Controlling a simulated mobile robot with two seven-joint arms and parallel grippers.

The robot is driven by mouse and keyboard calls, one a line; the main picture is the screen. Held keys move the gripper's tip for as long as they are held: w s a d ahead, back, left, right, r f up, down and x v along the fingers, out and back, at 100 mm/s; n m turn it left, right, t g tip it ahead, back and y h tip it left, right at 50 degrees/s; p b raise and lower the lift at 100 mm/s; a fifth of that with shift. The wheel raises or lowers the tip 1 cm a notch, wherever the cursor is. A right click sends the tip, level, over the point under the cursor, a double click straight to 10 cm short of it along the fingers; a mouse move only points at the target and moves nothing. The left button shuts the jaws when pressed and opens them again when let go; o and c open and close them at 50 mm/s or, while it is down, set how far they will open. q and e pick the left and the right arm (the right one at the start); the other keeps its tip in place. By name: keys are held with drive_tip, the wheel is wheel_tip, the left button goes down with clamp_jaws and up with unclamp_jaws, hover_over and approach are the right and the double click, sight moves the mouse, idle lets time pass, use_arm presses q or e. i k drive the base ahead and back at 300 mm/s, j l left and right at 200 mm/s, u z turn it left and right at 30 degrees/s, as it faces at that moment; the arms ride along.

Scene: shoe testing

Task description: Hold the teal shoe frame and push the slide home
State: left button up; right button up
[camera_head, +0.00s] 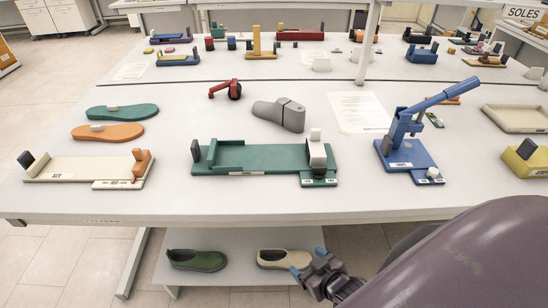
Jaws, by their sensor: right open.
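The teal shoe frame (255,157) lies flat in the middle of the table, long side across the view. An upright dark post with a teal wall stands at its left end. A black and white block (317,150), which looks like the slide, stands at its right end above a small labelled teal plate (320,180). I cannot tell how far in the slide sits. My left gripper is not in view.
A cream frame (75,170) lies left of the teal one, and a blue lever press (405,150) stands to its right. Teal (122,112) and orange (108,132) soles and a grey foot form (280,114) lie behind. A green shoe (197,260) sits on the lower shelf.

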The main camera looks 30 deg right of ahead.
sight(316, 151)
drive_tip(key=z, duration=1.35)
